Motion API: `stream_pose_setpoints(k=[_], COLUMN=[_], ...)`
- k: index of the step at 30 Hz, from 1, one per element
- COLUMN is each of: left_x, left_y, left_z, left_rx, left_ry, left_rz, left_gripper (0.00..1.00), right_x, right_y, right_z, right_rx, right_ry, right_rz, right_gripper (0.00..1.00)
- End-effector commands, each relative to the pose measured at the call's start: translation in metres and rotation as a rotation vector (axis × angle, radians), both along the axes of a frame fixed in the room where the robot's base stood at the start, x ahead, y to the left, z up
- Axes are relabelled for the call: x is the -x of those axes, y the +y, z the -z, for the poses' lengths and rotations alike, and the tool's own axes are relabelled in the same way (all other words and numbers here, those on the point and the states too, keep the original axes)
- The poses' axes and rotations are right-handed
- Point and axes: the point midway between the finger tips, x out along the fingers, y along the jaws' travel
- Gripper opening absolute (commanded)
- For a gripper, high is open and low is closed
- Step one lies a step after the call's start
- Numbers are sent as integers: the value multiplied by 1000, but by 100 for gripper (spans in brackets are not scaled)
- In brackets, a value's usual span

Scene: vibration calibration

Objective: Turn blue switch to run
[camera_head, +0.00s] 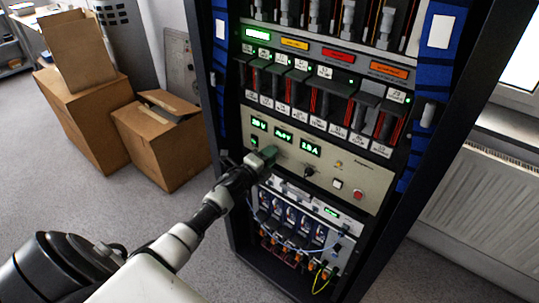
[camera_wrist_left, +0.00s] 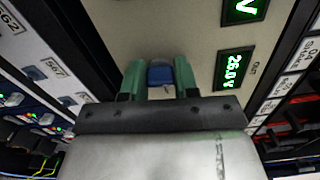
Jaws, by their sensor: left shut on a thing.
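The blue switch (camera_wrist_left: 160,73) is on a beige panel, which shows in the wrist view (camera_wrist_left: 135,25) and in the head view (camera_head: 320,171). My left gripper (camera_wrist_left: 160,75) has green fingers on either side of the blue switch and is shut on it. In the head view my left gripper (camera_head: 266,155) reaches the lower left of the panel, and its fingers hide the switch there. The switch's markings and its exact turn cannot be made out. My right gripper is not in view.
Green displays (camera_head: 285,136) sit above the gripper on the panel. A black knob (camera_head: 309,172), a white button (camera_head: 337,183) and a red button (camera_head: 358,194) are to its right. Modules with cables (camera_head: 300,225) lie below. Cardboard boxes (camera_head: 160,140) stand left of the rack.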

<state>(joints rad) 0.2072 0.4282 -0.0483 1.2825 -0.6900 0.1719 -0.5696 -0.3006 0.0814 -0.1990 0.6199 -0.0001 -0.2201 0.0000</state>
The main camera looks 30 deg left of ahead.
Motion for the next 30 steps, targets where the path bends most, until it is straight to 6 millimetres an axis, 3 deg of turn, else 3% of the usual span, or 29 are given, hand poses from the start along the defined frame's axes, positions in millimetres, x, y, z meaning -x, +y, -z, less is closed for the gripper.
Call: stream_pose_setpoints(k=[9,25,26,30], left_x=[0,1,1,0], left_y=[0,0,0,0], left_z=[2,2,2,2], left_rx=[110,130,130,129], left_ry=[12,13,13,12], left_rz=[0,0,0,0], left_gripper=[6,6,34,55], right_x=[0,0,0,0], right_y=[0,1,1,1], right_z=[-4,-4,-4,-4], right_rx=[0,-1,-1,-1], right_ry=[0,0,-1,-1], right_rz=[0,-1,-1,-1], right_gripper=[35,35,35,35])
